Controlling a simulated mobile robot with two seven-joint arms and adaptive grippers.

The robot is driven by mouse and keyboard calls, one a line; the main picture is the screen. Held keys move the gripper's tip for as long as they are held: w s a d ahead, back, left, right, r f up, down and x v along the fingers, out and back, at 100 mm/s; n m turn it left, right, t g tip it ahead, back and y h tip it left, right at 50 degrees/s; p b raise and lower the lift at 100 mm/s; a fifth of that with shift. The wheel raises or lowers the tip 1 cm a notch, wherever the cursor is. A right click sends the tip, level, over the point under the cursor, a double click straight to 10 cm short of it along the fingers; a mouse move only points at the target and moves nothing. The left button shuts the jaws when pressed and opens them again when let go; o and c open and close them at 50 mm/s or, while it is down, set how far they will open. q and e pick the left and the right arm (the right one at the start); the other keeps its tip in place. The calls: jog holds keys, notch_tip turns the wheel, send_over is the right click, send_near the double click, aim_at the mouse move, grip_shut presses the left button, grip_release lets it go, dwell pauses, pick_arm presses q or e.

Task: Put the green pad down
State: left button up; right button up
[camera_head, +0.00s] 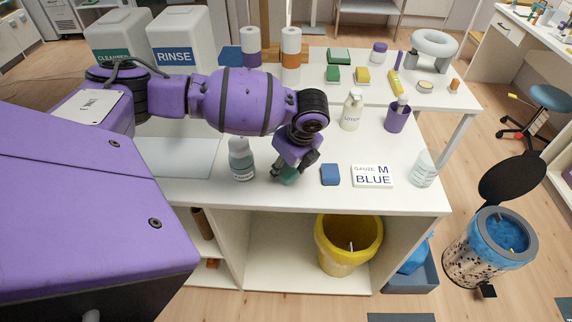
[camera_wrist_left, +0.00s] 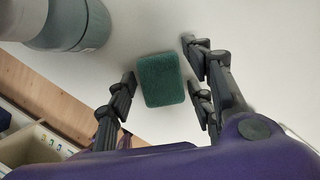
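The green pad (camera_head: 290,176) is at the front part of the white table (camera_head: 240,195), low between the fingertips of my left gripper (camera_head: 294,172). In the left wrist view the pad (camera_wrist_left: 160,80) shows its whole top face between the fingers of the left gripper (camera_wrist_left: 160,82). Narrow gaps show on both sides of the pad, so the fingers look open around it. The pad seems to lie flat on the white surface, though its underside is hidden. A blue pad (camera_head: 330,174) lies to its right. My right gripper is not in view.
A grey-capped bottle (camera_head: 242,160) stands close left of the gripper; it also shows in the left wrist view (camera_wrist_left: 70,22). A "GAUZE M BLUE" card (camera_head: 372,176) and a clear bottle (camera_head: 424,168) are right. A yellow bin (camera_head: 348,262) sits below.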

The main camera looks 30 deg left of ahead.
pick_arm(q)
jog(key=shift+o, duration=0.3)
jog(key=v, duration=1.2)
jog(key=shift+r+p, duration=0.2)
jog(key=shift+p, duration=0.25)
